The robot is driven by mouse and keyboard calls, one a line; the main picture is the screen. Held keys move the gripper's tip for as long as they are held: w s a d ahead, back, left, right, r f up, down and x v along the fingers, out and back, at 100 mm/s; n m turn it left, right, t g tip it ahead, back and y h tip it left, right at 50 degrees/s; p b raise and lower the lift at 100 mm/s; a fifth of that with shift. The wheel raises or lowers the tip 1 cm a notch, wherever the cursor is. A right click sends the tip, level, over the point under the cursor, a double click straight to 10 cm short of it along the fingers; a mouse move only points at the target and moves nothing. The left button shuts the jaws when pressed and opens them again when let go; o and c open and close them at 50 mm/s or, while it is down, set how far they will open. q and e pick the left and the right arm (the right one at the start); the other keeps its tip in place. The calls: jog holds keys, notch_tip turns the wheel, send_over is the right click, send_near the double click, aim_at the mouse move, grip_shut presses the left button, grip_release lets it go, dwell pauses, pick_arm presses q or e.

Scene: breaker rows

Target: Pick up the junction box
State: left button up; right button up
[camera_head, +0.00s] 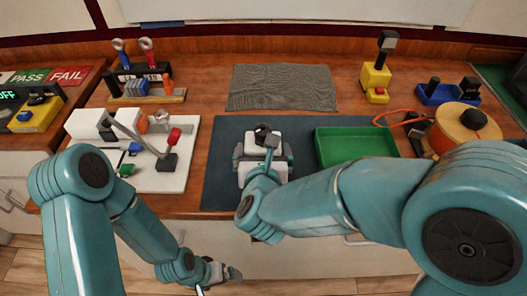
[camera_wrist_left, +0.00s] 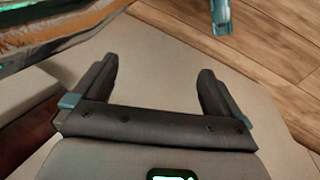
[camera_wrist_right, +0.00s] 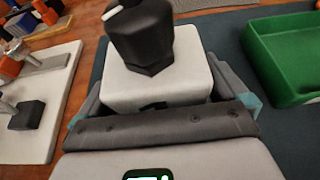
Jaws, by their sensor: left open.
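The junction box, a white box with a black knob-like fitting on top (camera_head: 262,135), stands on the dark mat at the middle of the table. It fills the right wrist view (camera_wrist_right: 155,80). My right gripper (camera_head: 262,152) is over it, with one finger on each side of the box. Its jaws look spread wide, and whether the fingers touch the box is hidden. My left gripper (camera_wrist_left: 155,85) is open and empty, low in front of the table edge, away from the box; in the head view it shows at the bottom (camera_head: 222,272).
The dark mat (camera_head: 220,180) also bears a green tray (camera_head: 318,150) right of the box. A white board (camera_head: 190,180) with a red-knobbed lever lies to the left. A grey cloth (camera_head: 282,88) is behind. An orange reel (camera_head: 465,128) and yellow block (camera_head: 375,78) stand at right.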

jog(key=c, duration=1.3)
jog(key=shift+o, duration=0.2)
notch_tip(320, 180, up, 20)
jog(key=p, duration=0.3)
jog(key=shift+p, duration=0.3)
jog(key=shift+f+b, duration=9.8)
jog(key=shift+b, duration=0.1)
jog(key=shift+f, duration=0.1)
